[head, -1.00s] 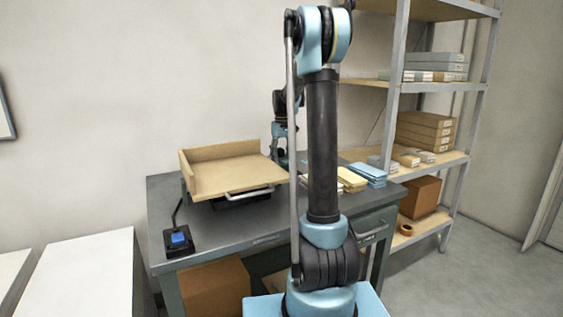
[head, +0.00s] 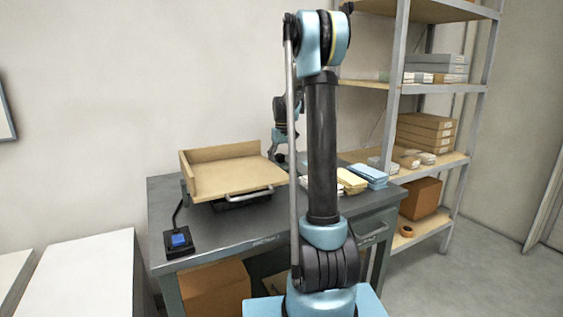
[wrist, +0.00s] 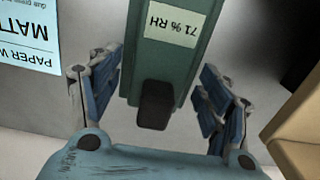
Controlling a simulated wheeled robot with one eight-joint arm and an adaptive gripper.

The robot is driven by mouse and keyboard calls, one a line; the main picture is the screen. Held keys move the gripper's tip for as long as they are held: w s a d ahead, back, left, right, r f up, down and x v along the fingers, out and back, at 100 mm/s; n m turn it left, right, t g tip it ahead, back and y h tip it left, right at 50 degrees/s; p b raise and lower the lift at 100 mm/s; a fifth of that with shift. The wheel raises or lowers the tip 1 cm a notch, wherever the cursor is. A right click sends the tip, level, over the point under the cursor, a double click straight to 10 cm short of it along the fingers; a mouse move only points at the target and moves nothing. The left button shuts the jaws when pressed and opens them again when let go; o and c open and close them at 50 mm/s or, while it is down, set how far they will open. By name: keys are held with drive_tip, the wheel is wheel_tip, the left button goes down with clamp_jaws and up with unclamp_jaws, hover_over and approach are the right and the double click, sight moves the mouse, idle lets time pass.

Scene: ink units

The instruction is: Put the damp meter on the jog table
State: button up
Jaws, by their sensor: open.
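The damp meter (wrist: 152,68) is a dark green body with a pale "71 % RH" label and a dark end piece, seen close up in the wrist view. My open gripper (wrist: 158,80) has one blue-padded finger on each side of it, with gaps between fingers and meter. In the head view my gripper (head: 281,160) is at the back of the bench, right of the jog table, partly behind my arm; the meter cannot be made out there. The jog table (head: 232,180) is a light wooden tray with raised back and left walls and a front handle, apparently empty, on the bench's left half.
The grey bench (head: 222,230) carries a small blue-screened device (head: 180,240) at front left and paper stacks (head: 367,173) at right. Shelving (head: 440,164) with boxes stands to the right. The wrist view shows a blue paper label (wrist: 28,35) and a tan edge (wrist: 300,130).

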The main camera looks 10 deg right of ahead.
sight(283, 164)
wheel_tip(283, 164, up, 17)
drive_tip(key=s, duration=0.1)
drive_tip(key=shift+r, duration=0.2)
idle(0.4)
